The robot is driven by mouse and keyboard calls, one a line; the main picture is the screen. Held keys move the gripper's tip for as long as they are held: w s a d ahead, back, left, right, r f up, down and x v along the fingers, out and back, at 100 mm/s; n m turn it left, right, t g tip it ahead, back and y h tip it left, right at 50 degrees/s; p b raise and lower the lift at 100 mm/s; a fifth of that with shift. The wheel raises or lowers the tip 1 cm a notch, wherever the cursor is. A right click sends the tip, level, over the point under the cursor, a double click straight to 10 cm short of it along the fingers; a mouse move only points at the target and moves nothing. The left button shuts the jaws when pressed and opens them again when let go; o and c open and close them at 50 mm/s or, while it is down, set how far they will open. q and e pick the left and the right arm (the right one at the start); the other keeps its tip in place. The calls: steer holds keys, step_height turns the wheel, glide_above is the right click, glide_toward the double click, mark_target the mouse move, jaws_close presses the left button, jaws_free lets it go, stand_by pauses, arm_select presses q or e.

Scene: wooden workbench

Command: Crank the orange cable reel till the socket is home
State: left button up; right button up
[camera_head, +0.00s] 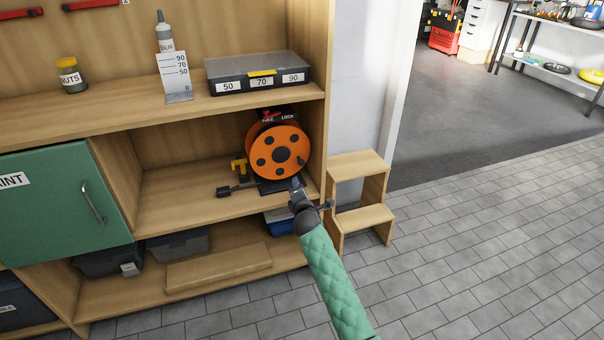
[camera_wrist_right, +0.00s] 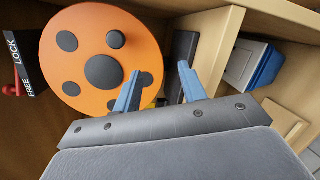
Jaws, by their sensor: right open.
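The orange cable reel (camera_head: 265,143) stands on the middle shelf at its right end. It also shows in the right wrist view (camera_wrist_right: 82,80), with a dark hub and a round dark knob (camera_wrist_right: 116,39) on its face. A FREE/LOCK plate (camera_wrist_right: 27,68) with a red part (camera_wrist_right: 12,89) is beside it; I cannot tell the setting. A dark block (camera_head: 223,191), perhaps the socket, lies on the shelf left of the reel. My right gripper (camera_wrist_right: 160,71) is open and empty, in front of the reel's lower right edge. My left gripper is out of view.
The shelf's right side wall (camera_head: 314,120) is close to the reel. A wooden step stool (camera_head: 359,164) stands right of it. A blue bin (camera_head: 279,222) is below.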

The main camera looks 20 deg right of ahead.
steer(key=d+m, duration=0.2)
steer(key=m, duration=0.3)
steer(key=m+t+y, duration=0.1)
steer(key=m+y, duration=0.2)
steer(key=m, duration=1)
glide_toward(302, 163)
steer(key=w, duration=0.2)
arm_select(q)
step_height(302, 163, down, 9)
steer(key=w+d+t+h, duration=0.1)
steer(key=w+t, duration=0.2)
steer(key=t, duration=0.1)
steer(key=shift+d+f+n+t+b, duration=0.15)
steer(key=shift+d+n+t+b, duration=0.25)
arm_select(e)
steer(key=shift+w+a+f, duration=0.15)
steer(key=shift+w, duration=1.85)
steer(key=shift+w+a+f, duration=0.1)
steer(key=shift+w+a, duration=0.05)
steer(key=shift+w, duration=1.9)
jaws_close()
